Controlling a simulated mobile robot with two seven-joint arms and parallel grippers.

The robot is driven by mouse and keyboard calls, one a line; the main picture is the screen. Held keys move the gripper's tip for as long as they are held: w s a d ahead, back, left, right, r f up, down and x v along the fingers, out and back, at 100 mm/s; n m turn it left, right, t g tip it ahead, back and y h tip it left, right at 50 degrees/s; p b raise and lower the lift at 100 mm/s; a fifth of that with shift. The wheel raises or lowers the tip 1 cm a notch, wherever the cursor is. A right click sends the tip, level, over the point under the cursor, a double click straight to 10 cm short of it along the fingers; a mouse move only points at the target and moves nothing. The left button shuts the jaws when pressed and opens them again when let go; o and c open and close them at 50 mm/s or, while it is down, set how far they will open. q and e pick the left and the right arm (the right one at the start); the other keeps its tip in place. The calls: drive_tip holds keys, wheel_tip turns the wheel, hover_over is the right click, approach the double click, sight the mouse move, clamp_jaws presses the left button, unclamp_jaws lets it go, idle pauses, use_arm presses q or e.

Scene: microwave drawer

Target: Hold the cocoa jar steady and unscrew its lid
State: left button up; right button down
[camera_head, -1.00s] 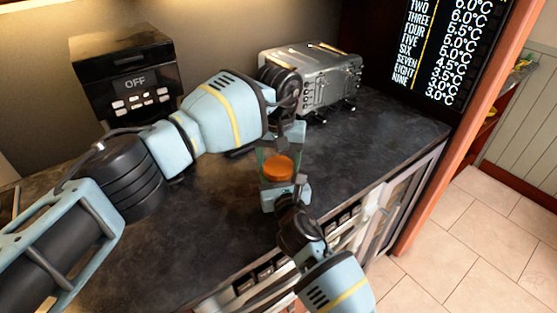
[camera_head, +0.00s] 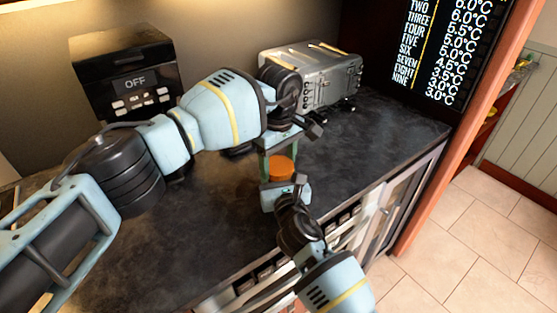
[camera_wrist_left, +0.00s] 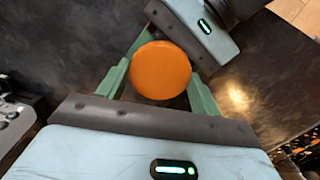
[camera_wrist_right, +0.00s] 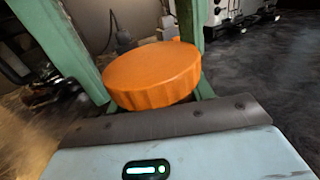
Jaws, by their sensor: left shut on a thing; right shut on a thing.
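The cocoa jar's round orange lid (camera_head: 281,167) faces up near the counter's front edge. My left gripper (camera_head: 279,158) reaches down from above with its green fingers on either side of the lid, shut on it. The left wrist view shows the lid (camera_wrist_left: 160,70) between those fingers from above. My right gripper (camera_head: 284,184) comes in low from the front and is shut on the jar under the lid. The right wrist view shows the lid's ribbed rim (camera_wrist_right: 152,76), slightly tilted in the picture. The jar's body is almost wholly hidden by the grippers and lid.
A silver toaster-like appliance (camera_head: 318,78) stands behind my left gripper. A black machine reading OFF (camera_head: 128,78) stands at the back left. The dark countertop (camera_head: 390,130) is clear to the right, with cabinet fronts below its front edge.

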use_arm(q)
drive_tip(key=o, duration=1.1)
drive_tip(key=shift+r, duration=2.25)
drive_tip(key=shift+r+m, duration=0.8)
drive_tip(key=shift+m, duration=0.4)
drive_tip(key=shift+c, duration=0.6)
drive_tip(key=r+m, duration=0.2)
drive_tip(key=m, duration=0.1)
drive_tip(key=shift+f, duration=0.15)
drive_tip(key=shift+f, duration=3.9)
